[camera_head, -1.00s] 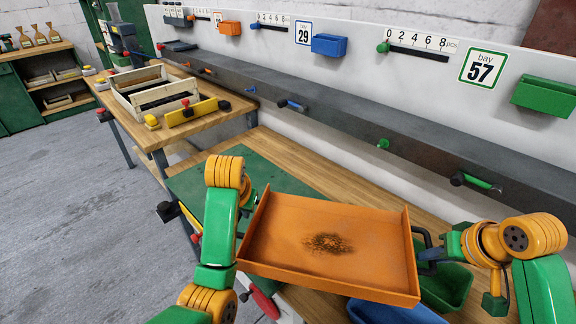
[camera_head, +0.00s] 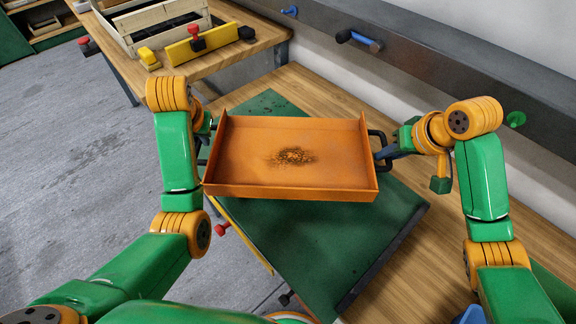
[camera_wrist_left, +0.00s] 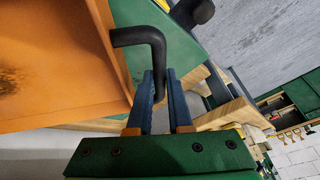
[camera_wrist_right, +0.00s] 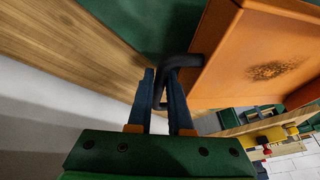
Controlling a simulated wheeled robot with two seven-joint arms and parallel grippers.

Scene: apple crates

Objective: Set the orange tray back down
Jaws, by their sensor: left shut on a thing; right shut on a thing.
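The orange tray (camera_head: 290,178) is empty apart from a dark stain on its floor. It appears above the green mat (camera_head: 310,245) on the wooden bench; I cannot tell how large the gap below it is. My left gripper (camera_head: 206,140) is at the tray's left side. In the left wrist view its blue fingers (camera_wrist_left: 160,92) are shut on the black handle (camera_wrist_left: 140,38). My right gripper (camera_head: 388,150) is at the right side. In the right wrist view its blue fingers (camera_wrist_right: 162,92) are shut on the other black handle (camera_wrist_right: 178,64). The tray looks roughly level.
A wooden crate (camera_head: 128,26) and a yellow clamp-like piece (camera_head: 200,47) stand on another bench at the back left. A grey rail (camera_head: 430,65) runs along the wall behind. Bare bench wood (camera_head: 410,285) lies right of the mat.

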